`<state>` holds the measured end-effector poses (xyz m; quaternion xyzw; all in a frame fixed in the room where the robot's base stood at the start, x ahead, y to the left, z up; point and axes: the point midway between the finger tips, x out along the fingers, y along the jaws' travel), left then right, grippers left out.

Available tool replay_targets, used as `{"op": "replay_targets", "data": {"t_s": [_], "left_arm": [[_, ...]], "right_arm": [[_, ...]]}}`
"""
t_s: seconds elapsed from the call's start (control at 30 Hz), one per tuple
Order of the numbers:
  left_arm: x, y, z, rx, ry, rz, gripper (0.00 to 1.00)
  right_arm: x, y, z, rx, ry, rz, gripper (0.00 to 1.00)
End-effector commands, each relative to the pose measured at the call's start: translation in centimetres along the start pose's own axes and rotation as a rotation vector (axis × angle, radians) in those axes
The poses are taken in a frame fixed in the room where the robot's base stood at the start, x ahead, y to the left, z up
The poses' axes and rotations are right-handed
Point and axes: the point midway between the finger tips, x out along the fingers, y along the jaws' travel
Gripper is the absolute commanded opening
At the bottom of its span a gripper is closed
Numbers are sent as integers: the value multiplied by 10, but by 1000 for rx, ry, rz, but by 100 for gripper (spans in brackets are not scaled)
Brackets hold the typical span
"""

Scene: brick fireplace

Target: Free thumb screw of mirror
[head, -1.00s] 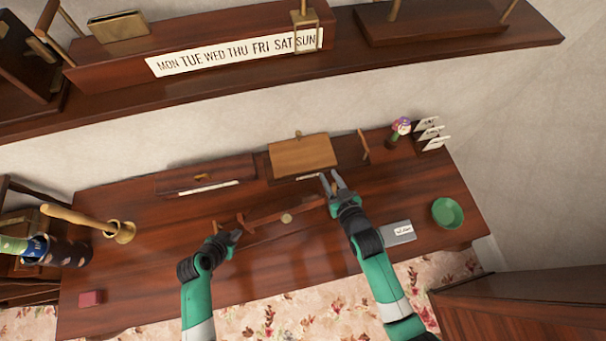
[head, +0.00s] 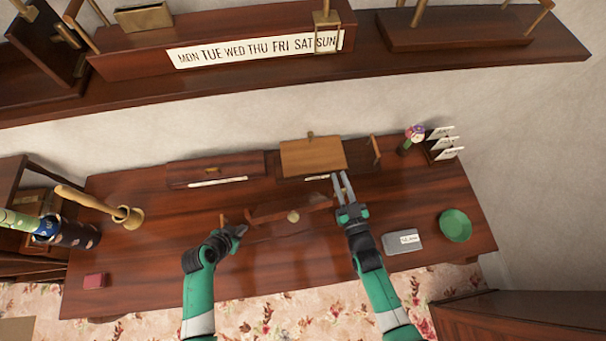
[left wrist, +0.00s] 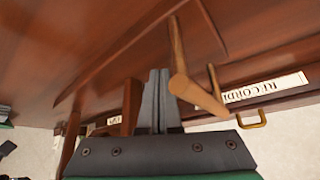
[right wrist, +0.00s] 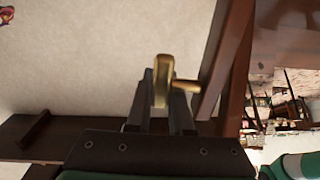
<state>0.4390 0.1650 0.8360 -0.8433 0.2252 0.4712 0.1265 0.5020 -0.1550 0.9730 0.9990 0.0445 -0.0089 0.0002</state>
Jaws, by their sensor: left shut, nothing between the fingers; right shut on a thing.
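The dark wooden mirror piece (head: 285,210) seems to be the low framed part at the middle of the desk; its glass face is not clear in the head view. The brass thumb screw (right wrist: 162,80) shows in the right wrist view, its shank pointing toward a dark wooden frame or post (right wrist: 226,65). My right gripper (head: 342,178) is shut on the thumb screw, at the mirror's right end. My left gripper (head: 240,231) is shut and empty near the mirror's left end. In the left wrist view its fingers (left wrist: 158,85) are beside a wooden rod (left wrist: 187,85).
A light wooden box (head: 312,158) stands behind the mirror, and a long dark box (head: 215,166) is to its left. A green bowl (head: 455,225) and a grey labelled item (head: 402,242) lie on the right. A shelf (head: 300,85) overhangs the back. The desk's front left is mostly clear.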

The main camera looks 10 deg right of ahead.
Motion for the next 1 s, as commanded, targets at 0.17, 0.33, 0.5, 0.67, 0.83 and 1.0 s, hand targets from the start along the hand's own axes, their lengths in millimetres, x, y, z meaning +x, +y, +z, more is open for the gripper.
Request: {"op": "replay_targets", "data": {"t_s": [0.17,0.33,0.5,0.67,0.83,1.0], "left_arm": [[2,2,5,0,-11,4,0],[2,2,5,0,-11,4,0],[2,2,5,0,-10,4,0],[2,2,5,0,-10,4,0],[2,2,5,0,-11,4,0],[2,2,5,0,-11,4,0]], "right_arm": [[-2,0,0,-1,58,0,0],[-2,0,0,-1,66,0,0],[-2,0,0,-1,65,0,25],[-2,0,-1,-1,65,0,32],[-3,0,-1,-1,65,0,32],[-18,0,2,-1,63,0,32]]}}
